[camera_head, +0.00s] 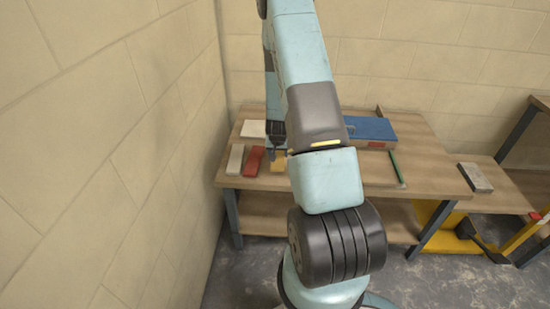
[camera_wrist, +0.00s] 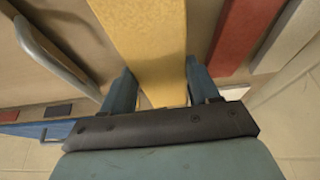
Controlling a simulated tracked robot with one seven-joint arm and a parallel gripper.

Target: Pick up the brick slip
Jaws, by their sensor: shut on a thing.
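A yellow slip-like bar (camera_wrist: 150,35) runs between my gripper's two fingers in the wrist view. My gripper (camera_wrist: 160,82) is shut on it, one finger along each side. In the head view the gripper (camera_head: 276,152) points down over the left part of the bench, with a bit of the yellow bar (camera_head: 278,165) below it. A red bar (camera_head: 253,161) lies just left of it, and shows to the right in the wrist view (camera_wrist: 244,32). I cannot tell whether the yellow bar touches the bench top.
The wooden bench (camera_head: 410,160) also bears a pale bar (camera_head: 235,159), a white block (camera_head: 253,129), a blue case (camera_head: 372,129) and a green stick (camera_head: 397,168). A block wall (camera_head: 150,150) stands close on the left. A grey block (camera_head: 475,177) lies on a lower bench at right.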

